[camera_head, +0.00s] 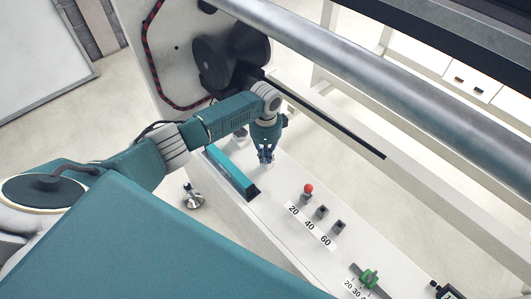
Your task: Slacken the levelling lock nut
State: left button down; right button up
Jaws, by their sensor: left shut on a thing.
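A levelling foot (193,197) with a metal stem and a round pad stands on the floor beside the white frame, left of centre. Its lock nut is too small to make out apart from the stem. My left gripper (266,157) points down at the white panel top, to the right of the foot and apart from it. Its fingers are closed together on something small at the panel, which they mostly hide; I cannot tell what it is. My right gripper is not in view.
A long grey roller (350,70) spans above. Floor left of the foot is clear.

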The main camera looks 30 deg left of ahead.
aim_at(266, 158)
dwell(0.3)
pick_arm(q)
jog(key=c, duration=1.8)
grip_release()
jog(key=shift+o, duration=0.2)
notch_tip(266, 158, up, 12)
